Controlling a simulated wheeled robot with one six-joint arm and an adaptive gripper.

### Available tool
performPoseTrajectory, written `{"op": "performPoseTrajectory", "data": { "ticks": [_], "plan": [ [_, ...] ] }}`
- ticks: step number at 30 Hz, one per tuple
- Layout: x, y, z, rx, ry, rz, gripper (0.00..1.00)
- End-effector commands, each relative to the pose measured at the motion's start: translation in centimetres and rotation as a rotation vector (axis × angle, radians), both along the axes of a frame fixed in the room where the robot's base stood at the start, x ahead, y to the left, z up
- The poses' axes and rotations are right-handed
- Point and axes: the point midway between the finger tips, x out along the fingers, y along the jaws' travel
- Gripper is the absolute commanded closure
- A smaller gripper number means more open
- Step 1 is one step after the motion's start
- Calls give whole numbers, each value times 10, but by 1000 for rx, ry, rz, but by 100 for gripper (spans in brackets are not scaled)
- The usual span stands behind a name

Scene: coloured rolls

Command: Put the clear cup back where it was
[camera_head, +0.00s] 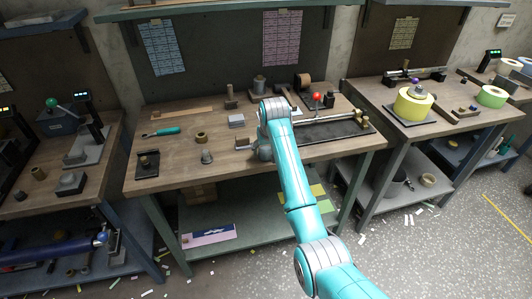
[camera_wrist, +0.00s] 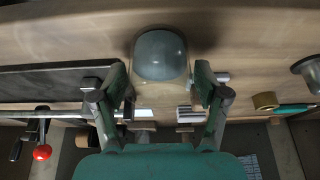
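A rounded cup-like thing (camera_wrist: 160,56) with a dull grey-green end and a paler, see-through-looking lower part sits between my gripper's fingers in the wrist view. I take it for the clear cup. My gripper (camera_wrist: 161,78) has one finger close along each side of it. Only thin gaps show, and I cannot tell whether the fingers touch it. The cup cannot be made out there.
A dark plate (camera_head: 320,131) and a red-knobbed lever (camera_head: 316,97) lie to the right.

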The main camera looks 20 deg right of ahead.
Motion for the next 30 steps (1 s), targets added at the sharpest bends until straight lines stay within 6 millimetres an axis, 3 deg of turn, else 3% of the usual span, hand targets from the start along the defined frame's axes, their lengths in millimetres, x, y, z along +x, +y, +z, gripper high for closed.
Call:
{"op": "performPoseTrajectory", "data": {
  "ticks": [1,5,7,8,20,30],
  "plan": [
    [0,0,0,0,0,0,48],
    [0,0,0,0,0,0,79],
    [0,0,0,0,0,0,79],
    [0,0,0,0,0,0,86],
    [0,0,5,0,-1,0,86],
    [0,0,29,0,-2,0,86]
  ]
}}
